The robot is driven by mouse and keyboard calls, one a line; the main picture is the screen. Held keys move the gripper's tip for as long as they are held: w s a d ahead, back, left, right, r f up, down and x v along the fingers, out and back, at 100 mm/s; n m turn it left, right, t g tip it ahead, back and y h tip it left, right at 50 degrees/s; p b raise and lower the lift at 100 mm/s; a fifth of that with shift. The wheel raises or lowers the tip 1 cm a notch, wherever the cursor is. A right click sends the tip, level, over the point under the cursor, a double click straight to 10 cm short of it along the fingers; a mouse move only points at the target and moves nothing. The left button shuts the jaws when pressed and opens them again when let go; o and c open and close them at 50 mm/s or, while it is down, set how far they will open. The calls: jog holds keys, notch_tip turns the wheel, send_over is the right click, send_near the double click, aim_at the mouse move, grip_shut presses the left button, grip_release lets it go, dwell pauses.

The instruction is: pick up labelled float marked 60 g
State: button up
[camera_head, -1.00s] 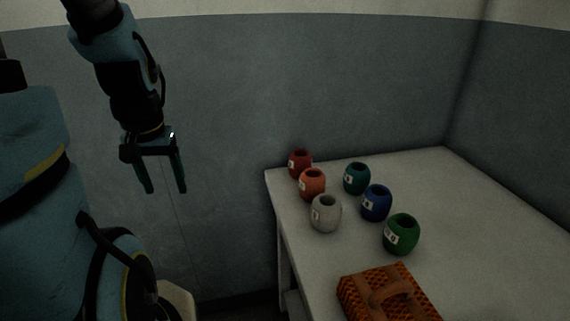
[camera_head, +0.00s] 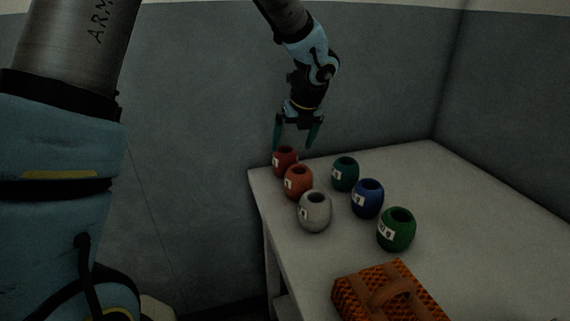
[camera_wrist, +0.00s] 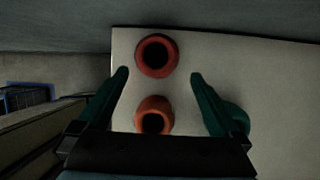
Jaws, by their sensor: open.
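Several labelled floats stand on the white table. A dark red float (camera_head: 285,160) is at the back left corner, with an orange float (camera_head: 298,182) and a grey float (camera_head: 315,211) in front of it. A teal float (camera_head: 345,174), a blue float (camera_head: 367,198) and a green float (camera_head: 397,230) form a second row. The white labels are too small to read surely. My gripper (camera_head: 296,143) is open and empty, pointing down above the dark red float. In the wrist view, the red float (camera_wrist: 157,56) and orange float (camera_wrist: 154,116) lie between the fingers' lines.
The white table (camera_head: 480,220) stands against the grey walls, with free room on its right. An orange woven basket with a handle (camera_head: 388,296) sits at the near edge. The table's left edge drops to the floor.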

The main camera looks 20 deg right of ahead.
aim_at(285, 162)
jog(key=x, duration=0.9)
jog(key=shift+a, duration=0.15)
jog(key=c, duration=1.2)
jog(key=shift+r, duration=0.1)
